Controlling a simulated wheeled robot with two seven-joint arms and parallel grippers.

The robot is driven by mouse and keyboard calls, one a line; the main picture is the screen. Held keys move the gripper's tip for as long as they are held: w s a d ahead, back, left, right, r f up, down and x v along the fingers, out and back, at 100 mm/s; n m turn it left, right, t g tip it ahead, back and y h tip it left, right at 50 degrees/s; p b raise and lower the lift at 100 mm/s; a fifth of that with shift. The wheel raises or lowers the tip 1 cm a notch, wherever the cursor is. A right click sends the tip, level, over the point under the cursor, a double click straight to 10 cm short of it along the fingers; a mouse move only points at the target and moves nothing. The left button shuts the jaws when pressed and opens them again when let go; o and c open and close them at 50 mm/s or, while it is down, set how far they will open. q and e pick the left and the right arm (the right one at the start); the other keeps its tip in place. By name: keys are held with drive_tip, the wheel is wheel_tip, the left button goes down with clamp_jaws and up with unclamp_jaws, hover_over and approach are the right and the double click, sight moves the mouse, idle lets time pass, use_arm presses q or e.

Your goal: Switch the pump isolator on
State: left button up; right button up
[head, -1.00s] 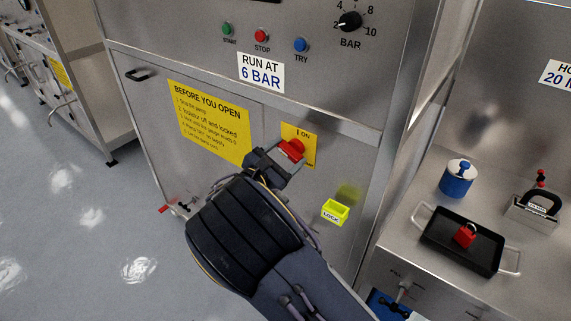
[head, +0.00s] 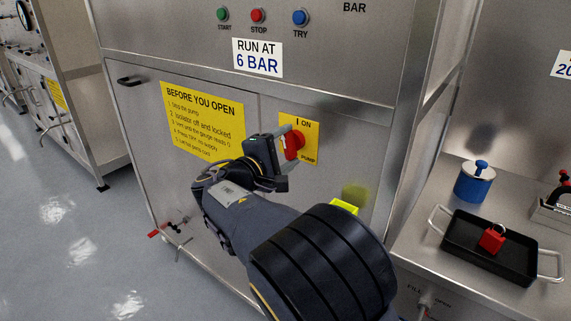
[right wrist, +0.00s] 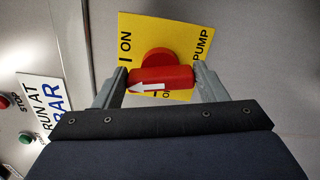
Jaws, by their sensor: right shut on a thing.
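The pump isolator is a red handle (head: 293,143) on a yellow plate (head: 312,130) marked "I ON" at the top and "PUMP" at the bottom. The red handle also shows in the right wrist view (right wrist: 160,77), where its white arrow points left, toward the plate's "I ON" edge. My right gripper (right wrist: 160,85) is shut on the handle, one finger at each end. In the head view the right gripper (head: 284,150) reaches the handle from the lower left. The "O" mark is partly hidden by the handle. My left gripper is not in view.
A yellow lock holder (head: 344,206) is below the plate, partly behind my right arm. A yellow notice (head: 205,120) is to the left. At right, a black tray (head: 462,246) holds a red padlock (head: 492,238), near a blue-and-white pot (head: 474,182).

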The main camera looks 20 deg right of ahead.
drive_tip(key=shift+f+m+b, duration=0.3)
drive_tip(key=shift+m+b, duration=0.8)
drive_tip(key=shift+b, duration=0.35)
drive_tip(key=shift+r+m+b, duration=0.1)
drive_tip(key=shift+m+b, duration=0.3)
drive_tip(key=o, duration=1)
drive_tip(key=shift+s+r, duration=0.1)
drive_tip(key=v, duration=0.7)
drive_tip(key=shift+s+a, duration=0.2)
drive_tip(key=shift+a, duration=0.15)
